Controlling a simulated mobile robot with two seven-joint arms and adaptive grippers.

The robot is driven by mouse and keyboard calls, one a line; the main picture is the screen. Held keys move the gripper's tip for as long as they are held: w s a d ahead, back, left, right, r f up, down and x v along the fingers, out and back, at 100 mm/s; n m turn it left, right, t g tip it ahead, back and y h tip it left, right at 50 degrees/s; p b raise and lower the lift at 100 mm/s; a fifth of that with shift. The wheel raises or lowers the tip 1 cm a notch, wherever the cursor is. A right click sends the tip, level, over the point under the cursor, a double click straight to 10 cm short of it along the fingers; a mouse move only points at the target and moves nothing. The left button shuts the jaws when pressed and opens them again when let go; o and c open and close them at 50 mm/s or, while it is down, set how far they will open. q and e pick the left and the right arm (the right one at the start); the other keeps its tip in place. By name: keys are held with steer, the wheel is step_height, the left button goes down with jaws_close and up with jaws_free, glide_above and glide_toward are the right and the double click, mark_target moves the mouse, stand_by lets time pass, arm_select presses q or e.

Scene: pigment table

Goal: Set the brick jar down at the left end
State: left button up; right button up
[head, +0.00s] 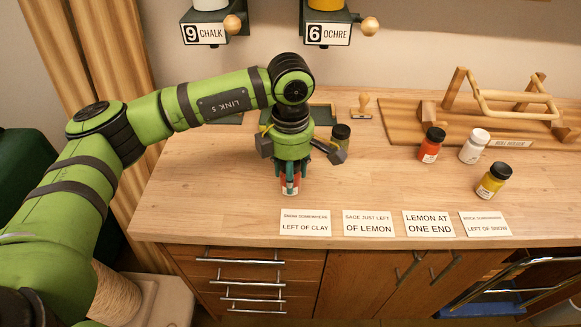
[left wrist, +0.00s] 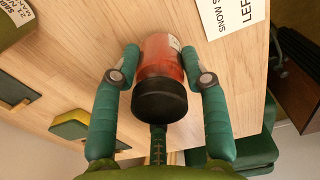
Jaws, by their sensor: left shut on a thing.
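The brick jar, red with a black lid, is in my left gripper (head: 290,182). In the head view a small reddish, labelled part of the jar (head: 290,187) shows below the fingers. In the left wrist view the red jar (left wrist: 158,55) sits between the two green fingers (left wrist: 160,77), its black lid nearest the camera. The jar is over the left part of the wooden table (head: 210,190), behind the leftmost card. I cannot tell whether its base touches the wood. My right gripper is not in view.
Orange-red (head: 430,147), white (head: 474,148) and yellow (head: 493,182) jars stand at right. A dark-lidded jar (head: 341,136) stands behind my gripper. Several cards, including one reading "Lemon at one end" (head: 428,223), line the front edge. A wooden roll holder (head: 500,125) is at back right. The table's left end is clear.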

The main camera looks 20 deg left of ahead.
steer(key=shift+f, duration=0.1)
arm_select(q)
steer(key=shift+f+b, duration=0.2)
steer(key=shift+b, duration=0.1)
steer(key=o, duration=1.2)
steer(key=shift+c, duration=0.2)
steer(key=shift+o, duration=0.3)
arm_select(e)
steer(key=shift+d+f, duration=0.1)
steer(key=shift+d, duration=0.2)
arm_select(q)
steer(key=shift+r, duration=0.1)
steer(key=shift+r, duration=0.4)
step_height(320, 180, up, 12)
steer(key=shift+f+b, duration=0.25)
steer(key=shift+b, duration=0.85)
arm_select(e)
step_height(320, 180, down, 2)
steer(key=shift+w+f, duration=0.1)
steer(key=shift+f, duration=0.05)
